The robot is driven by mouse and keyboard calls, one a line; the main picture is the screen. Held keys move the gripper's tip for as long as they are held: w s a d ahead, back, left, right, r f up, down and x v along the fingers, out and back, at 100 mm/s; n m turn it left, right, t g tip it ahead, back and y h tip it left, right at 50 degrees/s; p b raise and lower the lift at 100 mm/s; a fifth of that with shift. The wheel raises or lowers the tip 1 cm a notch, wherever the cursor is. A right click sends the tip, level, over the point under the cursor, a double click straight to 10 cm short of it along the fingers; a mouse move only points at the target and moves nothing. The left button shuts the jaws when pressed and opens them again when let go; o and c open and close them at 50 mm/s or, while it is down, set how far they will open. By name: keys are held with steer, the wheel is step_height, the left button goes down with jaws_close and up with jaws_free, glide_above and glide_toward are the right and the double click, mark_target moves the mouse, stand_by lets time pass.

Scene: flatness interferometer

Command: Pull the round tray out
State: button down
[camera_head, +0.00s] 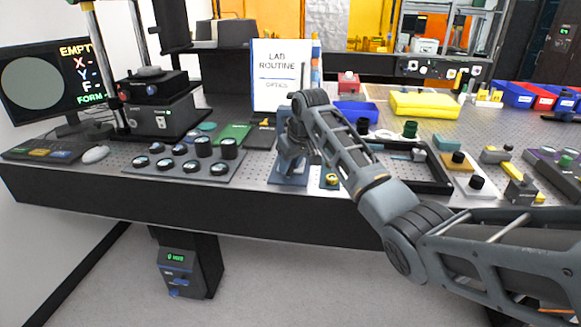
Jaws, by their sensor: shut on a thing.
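No round tray can be made out in the head view. My gripper (290,176) is at the end of my bent arm, low over the front of the perforated bench. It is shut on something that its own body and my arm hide. The black-and-grey instrument (162,117) stands apart to its left, with a small dark round piece (150,72) on top. The monitor (50,88) at far left shows a grey disc and the word EMPTY.
A dark rack of several black-capped round pieces (172,175) lies left of my gripper. A small brass-coloured piece (331,181) is close on its right. A black tray (436,180), blue bin (357,110) and yellow case (424,104) lie further right. A white sign (280,62) stands behind.

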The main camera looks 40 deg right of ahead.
steer(key=c, duration=0.8)
jaws_free()
steer(key=v, duration=0.7)
steer(key=shift+r+b, duration=0.35)
steer(key=shift+s, duration=0.2)
